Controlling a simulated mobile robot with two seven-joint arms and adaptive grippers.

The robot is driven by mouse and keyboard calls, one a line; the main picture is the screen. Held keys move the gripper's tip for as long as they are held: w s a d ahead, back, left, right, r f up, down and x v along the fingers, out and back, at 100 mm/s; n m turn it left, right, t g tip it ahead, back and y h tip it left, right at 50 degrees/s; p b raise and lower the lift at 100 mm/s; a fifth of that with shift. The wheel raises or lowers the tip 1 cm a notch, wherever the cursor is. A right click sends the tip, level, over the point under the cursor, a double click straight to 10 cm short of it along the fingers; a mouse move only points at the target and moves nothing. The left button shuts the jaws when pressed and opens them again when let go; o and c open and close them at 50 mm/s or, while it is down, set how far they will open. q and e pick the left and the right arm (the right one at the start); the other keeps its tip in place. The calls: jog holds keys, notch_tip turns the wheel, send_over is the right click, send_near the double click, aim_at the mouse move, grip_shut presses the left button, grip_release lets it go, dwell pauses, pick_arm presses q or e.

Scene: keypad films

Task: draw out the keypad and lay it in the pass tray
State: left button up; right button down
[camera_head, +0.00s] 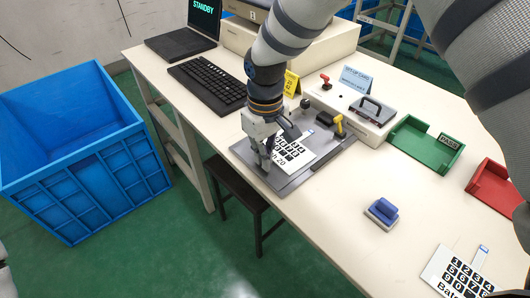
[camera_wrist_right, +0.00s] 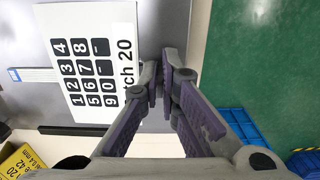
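The keypad (camera_head: 290,154) is a white film with black number keys and "Batch 20" lettering, with a narrow tail. It lies on a grey plate (camera_head: 297,183) on the table. In the wrist view the keypad (camera_wrist_right: 92,60) lies left of the fingertips, and a finger hides part of its lettering. My right gripper (camera_head: 265,160) is low at the keypad's near edge. The pass tray (camera_head: 426,146) is green, labelled PASS, and looks empty.
A red tray (camera_head: 497,188), a blue-handled block (camera_head: 381,213) and another keypad film (camera_head: 458,273) are on the right. A grey box with a handle (camera_head: 370,113) stands behind the plate. A keyboard (camera_head: 208,84) and blue bin (camera_head: 85,150) are left.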

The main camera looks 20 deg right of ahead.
jog(key=c, duration=1.7)
grip_release()
jog(key=shift+r, duration=0.1)
